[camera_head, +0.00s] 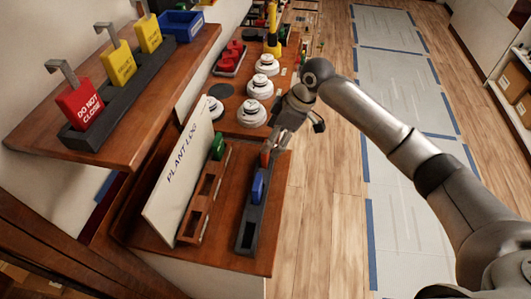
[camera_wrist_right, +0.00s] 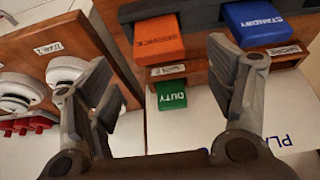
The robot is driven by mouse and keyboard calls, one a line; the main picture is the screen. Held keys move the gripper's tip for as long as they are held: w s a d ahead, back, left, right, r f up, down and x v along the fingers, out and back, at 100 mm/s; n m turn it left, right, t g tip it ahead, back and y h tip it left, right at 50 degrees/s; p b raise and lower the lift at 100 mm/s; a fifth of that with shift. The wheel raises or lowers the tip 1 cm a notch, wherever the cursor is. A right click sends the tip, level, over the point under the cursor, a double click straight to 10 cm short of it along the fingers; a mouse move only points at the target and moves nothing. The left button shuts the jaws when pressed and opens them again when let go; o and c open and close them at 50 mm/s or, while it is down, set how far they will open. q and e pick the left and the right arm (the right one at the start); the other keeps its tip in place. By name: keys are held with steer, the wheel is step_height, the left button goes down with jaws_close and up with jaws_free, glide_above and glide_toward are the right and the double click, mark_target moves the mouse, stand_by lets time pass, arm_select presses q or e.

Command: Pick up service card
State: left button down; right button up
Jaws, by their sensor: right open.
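The service card is an orange block lettered "SERVICE" (camera_wrist_right: 158,42), seated in a dark slotted holder. In the head view the orange card (camera_head: 265,158) is partly covered by my right gripper. My right gripper (camera_head: 296,130) is above the far end of that holder, its fingers spread. In the right wrist view my gripper (camera_wrist_right: 165,65) is open and empty, with the orange card beyond and between the two sides of fingers. No contact shows. My left gripper is not in view.
The dark holder (camera_head: 246,236) also carries a blue "STANDBY" card (camera_wrist_right: 255,22). A green "DUTY" card (camera_wrist_right: 172,95) sits in the wooden rack beside it. The "PLANT LOG" board (camera_head: 176,185) stands left. White round devices (camera_head: 251,113) lie beyond. The floor right is clear.

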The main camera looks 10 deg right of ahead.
steer(key=p+x, duration=0.2)
steer(key=x, duration=0.2)
steer(key=shift+w+a+f, duration=0.15)
steer(key=shift+a, duration=0.05)
steer(key=shift+a+f, duration=0.15)
steer(key=shift+f, duration=0.15)
steer(key=shift+w+f, duration=0.1)
steer(key=shift+f, duration=0.1)
steer(key=shift+c, duration=0.9)
steer(key=c, duration=0.9)
steer(key=shift+c, duration=0.2)
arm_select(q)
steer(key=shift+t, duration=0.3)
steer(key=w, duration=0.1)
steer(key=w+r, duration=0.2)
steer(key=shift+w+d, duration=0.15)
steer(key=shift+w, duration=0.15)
arm_select(e)
steer(key=shift+r, duration=0.1)
